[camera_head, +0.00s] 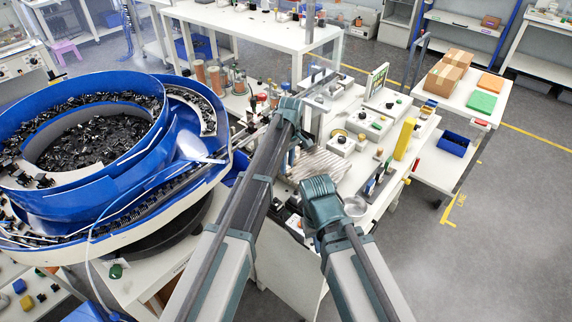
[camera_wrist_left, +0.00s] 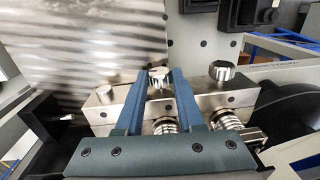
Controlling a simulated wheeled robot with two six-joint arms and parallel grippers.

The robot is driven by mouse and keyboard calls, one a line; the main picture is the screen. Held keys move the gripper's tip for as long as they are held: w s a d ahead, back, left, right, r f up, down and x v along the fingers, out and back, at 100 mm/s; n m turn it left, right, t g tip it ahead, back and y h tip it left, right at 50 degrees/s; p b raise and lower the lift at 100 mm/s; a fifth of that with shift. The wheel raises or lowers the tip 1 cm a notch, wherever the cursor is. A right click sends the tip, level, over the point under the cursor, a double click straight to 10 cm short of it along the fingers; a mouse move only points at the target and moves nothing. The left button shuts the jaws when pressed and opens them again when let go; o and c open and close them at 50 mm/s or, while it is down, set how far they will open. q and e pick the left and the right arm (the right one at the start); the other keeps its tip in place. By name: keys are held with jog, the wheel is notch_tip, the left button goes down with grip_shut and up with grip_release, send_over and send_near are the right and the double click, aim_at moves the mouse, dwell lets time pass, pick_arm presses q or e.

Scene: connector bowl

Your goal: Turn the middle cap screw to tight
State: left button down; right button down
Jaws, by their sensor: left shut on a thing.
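In the left wrist view, the middle cap screw (camera_wrist_left: 159,80) is a silver knurled knob on a metal block (camera_wrist_left: 202,100). My left gripper (camera_wrist_left: 160,73) is shut on this knob, with one blue finger on each side of it. Springs show below the block between and beside the fingers. In the head view, my left arm reaches over the bench and hides the screws. My right arm shows there, but its jaws are hidden.
A large blue feeder bowl (camera_head: 60,180) full of small black parts fills the left of the head view. Knob boxes (camera_head: 341,146) and a yellow post (camera_head: 405,139) stand on the bench.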

pick_arm(q)
jog(key=shift+w+g+y, duration=0.1)
jog(key=shift+g+y, duration=0.3)
jog(key=shift+g, duration=0.1)
jog(key=c, duration=0.5)
grip_release()
jog(key=r+p, duration=0.4)
jog(key=w+d+r+p, duration=0.1)
jog(key=r+p, duration=0.8)
jog(key=shift+w+d+r, duration=0.2)
jog(key=shift+w+r, duration=0.15)
jog(key=shift+w, duration=0.05)
jog(key=shift+c, duration=0.2)
